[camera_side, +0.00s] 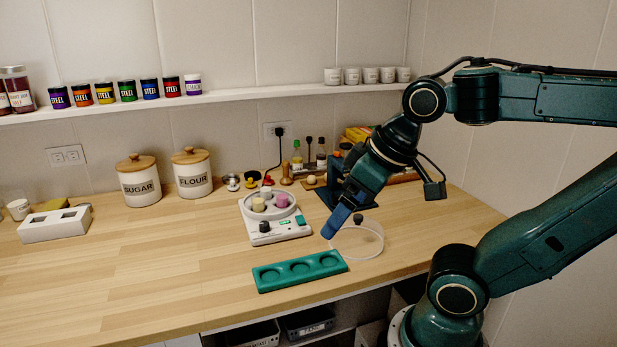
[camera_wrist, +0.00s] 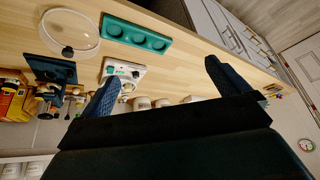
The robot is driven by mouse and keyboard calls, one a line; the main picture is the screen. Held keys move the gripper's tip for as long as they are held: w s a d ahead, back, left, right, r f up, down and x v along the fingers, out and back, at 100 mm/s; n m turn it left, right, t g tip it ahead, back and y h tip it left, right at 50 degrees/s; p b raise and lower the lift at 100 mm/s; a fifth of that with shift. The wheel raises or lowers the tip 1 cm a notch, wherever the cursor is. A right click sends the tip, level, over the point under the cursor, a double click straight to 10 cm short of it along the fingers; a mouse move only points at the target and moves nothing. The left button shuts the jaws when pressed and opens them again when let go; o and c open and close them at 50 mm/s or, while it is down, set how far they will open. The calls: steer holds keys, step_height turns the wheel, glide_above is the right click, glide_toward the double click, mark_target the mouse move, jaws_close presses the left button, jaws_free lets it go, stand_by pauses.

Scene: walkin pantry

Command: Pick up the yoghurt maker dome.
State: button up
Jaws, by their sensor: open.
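The clear yoghurt maker dome (camera_side: 371,252) rests on the wooden counter, right of the white yoghurt maker (camera_side: 283,234). A small dark knob shows at its top. In the wrist view the dome (camera_wrist: 86,28) is at the upper left, outside the span of my fingers. My gripper (camera_side: 336,222) is open, with blue fingers pointing down beside the dome's left side in the side view. I cannot tell whether they touch it. In the wrist view my gripper (camera_wrist: 160,80) has nothing between its fingers. The yoghurt maker holds several small jars, two of them cream and pink.
A green tray with three round hollows (camera_side: 300,271) lies in front of the yoghurt maker. A dark blue stand (camera_side: 345,192) is behind the dome. Sugar (camera_side: 139,184) and flour (camera_side: 191,176) canisters stand at the back. The counter's left front is clear.

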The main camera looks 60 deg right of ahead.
steer(key=m, duration=0.1)
steer(key=m+g, duration=0.5)
steer(key=m, duration=2)
glide_above(359, 216)
step_height(359, 216, down, 2)
steer(key=f, duration=0.1)
steer(key=shift+r, duration=0.25)
steer(key=shift+f, duration=0.1)
steer(key=shift+f, duration=4.2)
steer(key=shift+d+f, duration=0.1)
steer(key=shift+f, duration=2.5)
